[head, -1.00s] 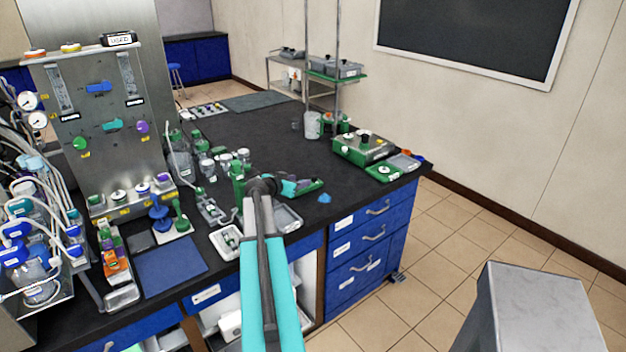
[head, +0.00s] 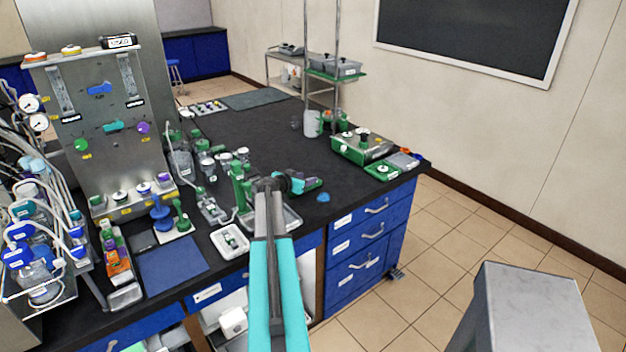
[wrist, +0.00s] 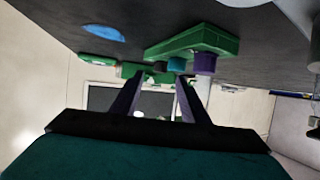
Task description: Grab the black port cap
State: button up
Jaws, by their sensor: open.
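A green holder (wrist: 215,38) with a teal cap (wrist: 176,64) and a purple cap (wrist: 204,63) is close ahead in the wrist view, which shows the bench tilted overhead. The holder also shows in the head view (head: 312,184), just beyond the end of my arm. My gripper (wrist: 157,80) is open, with nothing between its two dark fingers. Its fingertips point toward the holder; the exact gap is unclear. In the head view my own arm hides the fingers.
A metal tray (head: 287,219) and a white tray (head: 230,241) lie near the bench's front edge. A green device (head: 362,148) with knobs stands at the right. The black bench top (head: 265,125) is clear behind.

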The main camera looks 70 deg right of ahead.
aim_at(314, 175)
jog(key=p+x, duration=0.2)
jog(key=x, duration=0.1)
jog(key=shift+d+r+p, duration=0.15)
jog(key=shift+r+p, duration=0.1)
jog(key=shift+p, duration=0.05)
jog(key=shift+p+x, duration=0.45)
jog(key=shift+x, duration=0.6)
jog(key=shift+f, duration=0.15)
grip_shut()
